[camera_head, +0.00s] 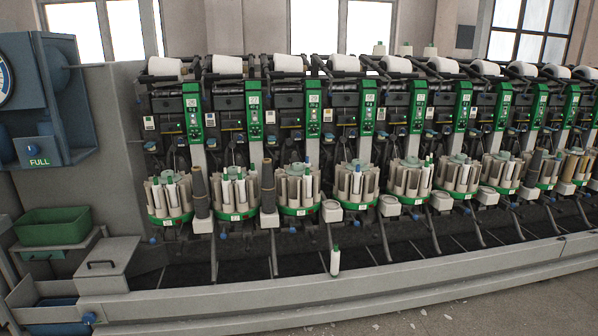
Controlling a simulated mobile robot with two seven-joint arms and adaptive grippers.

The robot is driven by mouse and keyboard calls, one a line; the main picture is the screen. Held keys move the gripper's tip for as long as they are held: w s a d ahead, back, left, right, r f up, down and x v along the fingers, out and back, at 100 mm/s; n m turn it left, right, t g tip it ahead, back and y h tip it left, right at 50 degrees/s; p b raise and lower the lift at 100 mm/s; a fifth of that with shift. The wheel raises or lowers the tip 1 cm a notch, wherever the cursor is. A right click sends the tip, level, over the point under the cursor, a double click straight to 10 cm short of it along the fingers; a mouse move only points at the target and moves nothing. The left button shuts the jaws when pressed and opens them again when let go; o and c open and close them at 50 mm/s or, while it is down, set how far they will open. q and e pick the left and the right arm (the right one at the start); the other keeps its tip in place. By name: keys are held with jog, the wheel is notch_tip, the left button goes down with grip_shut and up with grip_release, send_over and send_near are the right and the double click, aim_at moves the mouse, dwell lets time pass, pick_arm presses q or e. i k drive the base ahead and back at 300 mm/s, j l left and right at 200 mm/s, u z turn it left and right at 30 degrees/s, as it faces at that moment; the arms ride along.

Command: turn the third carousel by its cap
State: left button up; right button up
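The carousels stand in a row along the winding machine, each a ring of pale tubes on a green base. Counted from the left, the third carousel (298,190) stands left of the picture's middle. Its greenish cap (298,168) shows small at the top, among the tube tops. A first carousel (168,198) and a second carousel (234,194) stand to its left, and a fourth carousel (356,184) to its right. Neither of my grippers is in view, and nothing of mine touches the carousels.
A dark cone (268,186) stands just left of the third carousel. A white bobbin (335,262) stands near the front rail (420,273). At the left are a green bin (52,226), a grey lidded box (103,265) and a blue cabinet (38,110). Floor shows at bottom right.

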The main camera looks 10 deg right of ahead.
aim_at(290, 185)
jog(key=i+l+z, duration=0.1)
jog(key=i+z, duration=0.25)
jog(key=i, duration=0.5)
